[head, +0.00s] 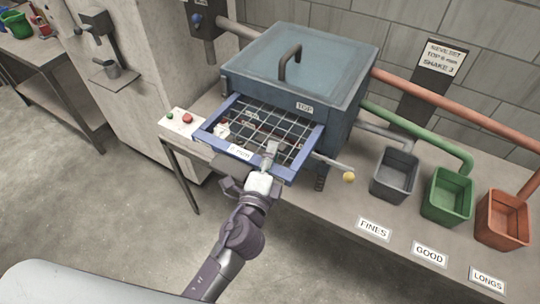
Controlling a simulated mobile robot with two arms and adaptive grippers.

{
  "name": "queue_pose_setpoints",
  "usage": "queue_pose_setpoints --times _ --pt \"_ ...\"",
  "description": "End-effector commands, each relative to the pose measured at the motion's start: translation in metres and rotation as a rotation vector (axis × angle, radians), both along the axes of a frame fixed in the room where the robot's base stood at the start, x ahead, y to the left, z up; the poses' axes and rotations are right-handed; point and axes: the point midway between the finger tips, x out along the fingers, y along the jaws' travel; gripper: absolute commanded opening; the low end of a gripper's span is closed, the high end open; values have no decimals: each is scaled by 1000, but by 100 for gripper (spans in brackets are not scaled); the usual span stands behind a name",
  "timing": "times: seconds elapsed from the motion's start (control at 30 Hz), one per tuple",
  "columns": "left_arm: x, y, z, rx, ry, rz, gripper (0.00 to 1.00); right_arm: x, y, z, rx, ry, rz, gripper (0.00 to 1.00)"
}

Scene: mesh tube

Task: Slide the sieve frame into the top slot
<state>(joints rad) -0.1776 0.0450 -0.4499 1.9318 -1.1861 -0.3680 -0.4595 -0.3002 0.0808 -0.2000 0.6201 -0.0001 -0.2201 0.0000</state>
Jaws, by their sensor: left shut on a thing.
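The sieve frame (221,144) has a blue rim, a wire mesh and a white label on its front edge. It sticks out at the front of the blue-grey sieve machine (290,72), under the sign reading TOP. Its far part is hidden inside or under the machine's housing. My left gripper (268,163) is at the frame's front edge, shut on it near the label. The gripper partly covers that edge. My right gripper does not show.
A grey bin (395,176), a green bin (447,196) and an orange bin (503,220) stand right of the machine, by signs FINES, GOOD and LONGS. A yellow-knobbed lever (348,176) juts out right of the frame. A button box (182,120) sits left.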

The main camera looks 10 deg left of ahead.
Motion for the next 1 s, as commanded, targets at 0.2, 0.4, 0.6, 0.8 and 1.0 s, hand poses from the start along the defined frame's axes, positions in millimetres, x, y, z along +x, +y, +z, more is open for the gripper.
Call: queue_pose_setpoints --times 0.2,0.4,0.6,0.8,1.0 --pt "5 -2 2 0 -5 -1 0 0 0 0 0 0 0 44" --pt "10 -4 3 0 -6 -1 0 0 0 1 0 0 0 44" --pt "13 -5 2 1 -4 -1 29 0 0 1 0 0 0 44" --pt "13 -5 2 1 -3 -1 54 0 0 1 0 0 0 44" --pt "12 -4 -2 -1 4 0 54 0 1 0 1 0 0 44"
